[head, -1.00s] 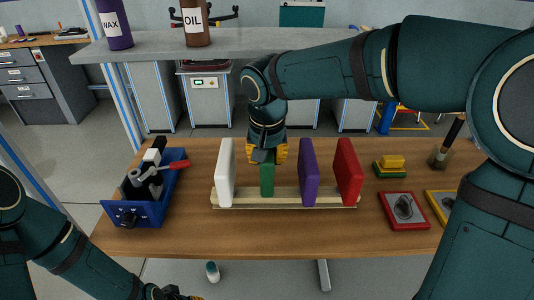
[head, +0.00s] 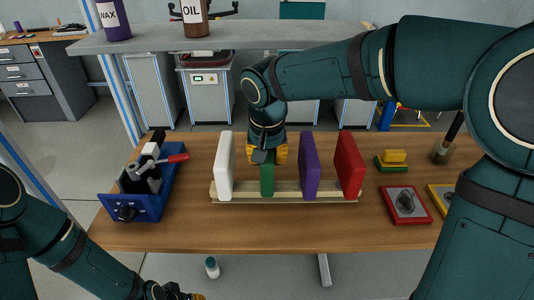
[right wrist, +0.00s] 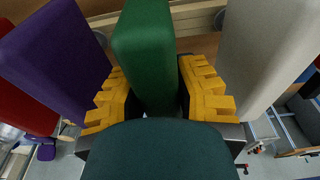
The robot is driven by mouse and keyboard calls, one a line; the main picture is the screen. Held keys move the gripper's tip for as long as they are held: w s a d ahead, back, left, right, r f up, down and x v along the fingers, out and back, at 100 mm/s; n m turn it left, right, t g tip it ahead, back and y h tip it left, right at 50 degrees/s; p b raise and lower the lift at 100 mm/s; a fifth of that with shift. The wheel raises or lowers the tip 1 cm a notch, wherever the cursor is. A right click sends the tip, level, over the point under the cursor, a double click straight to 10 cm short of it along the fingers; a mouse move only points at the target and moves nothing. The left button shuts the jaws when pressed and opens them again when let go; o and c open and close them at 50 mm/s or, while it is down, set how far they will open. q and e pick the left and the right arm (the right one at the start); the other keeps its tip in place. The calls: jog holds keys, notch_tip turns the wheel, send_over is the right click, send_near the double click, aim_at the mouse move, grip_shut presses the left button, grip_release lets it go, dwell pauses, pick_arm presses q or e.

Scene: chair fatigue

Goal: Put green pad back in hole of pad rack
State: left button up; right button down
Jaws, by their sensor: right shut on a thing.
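The green pad (head: 267,182) stands upright in the pad rack (head: 285,197), in the space between the white pad (head: 225,165) and the purple pad (head: 309,165). My right gripper (head: 267,155) reaches down from above and is shut on its upper part. In the right wrist view, the yellow fingers (right wrist: 160,98) are on both sides of the green pad (right wrist: 147,50). Its lower end looks to be at the rack, but I cannot tell whether it is fully in the hole. My left gripper (head: 180,292) is low at the bottom edge, partly cut off.
The red pad (head: 350,165) stands at the rack's right end. The purple and white pads flank my right fingers closely. A blue vise (head: 140,195) stands on the left of the table (head: 240,235). Yellow and green blocks (head: 392,163) and a red-framed tray (head: 405,205) lie right.

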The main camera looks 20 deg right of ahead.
jog(key=shift+f+b, duration=0.3)
jog(key=shift+f, duration=0.3)
jog(key=c, duration=0.8)
grip_release()
jog(key=shift+o, duration=0.2)
jog(key=r, duration=0.4)
jog(key=s+r, duration=0.1)
jog(key=r, duration=0.3)
jog(key=s+r, duration=0.1)
jog(key=r, duration=0.3)
jog(key=shift+a, duration=0.35)
